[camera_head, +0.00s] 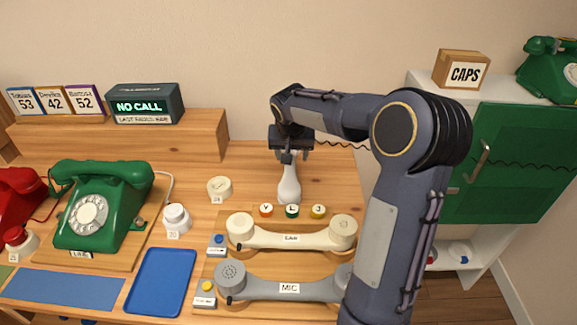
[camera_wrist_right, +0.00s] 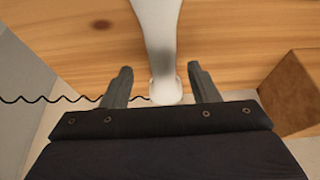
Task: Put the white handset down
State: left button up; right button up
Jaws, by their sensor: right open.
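A white, elongated object (camera_head: 289,185), possibly the white handset, is on the wooden table below my right gripper (camera_head: 290,154). In the wrist view its pale shaft (camera_wrist_right: 158,35) runs down to a rounded end between the open, spread fingers of my right gripper (camera_wrist_right: 160,88), with gaps on both sides. Whether it stands or lies is unclear. A cream handset (camera_head: 290,239), labelled like EAR, rests across a wooden board in front. A grey handset (camera_head: 285,289) labelled MIC lies nearer, its right end partly hidden by my right arm. My left gripper is not in view.
A green dial phone (camera_head: 100,205), red phone (camera_head: 15,200) and blue tray (camera_head: 160,282) are left. Round buttons (camera_head: 292,211) sit between the white object and cream handset. A raised shelf (camera_head: 190,135) is behind; a CAPS box (camera_head: 461,70) is right. A coiled cord (camera_wrist_right: 60,99) runs near the gripper.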

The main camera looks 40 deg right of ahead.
jog(key=x, duration=0.4)
jog(key=shift+w+f, duration=0.25)
jog(key=shift+c, duration=0.2)
grip_shut()
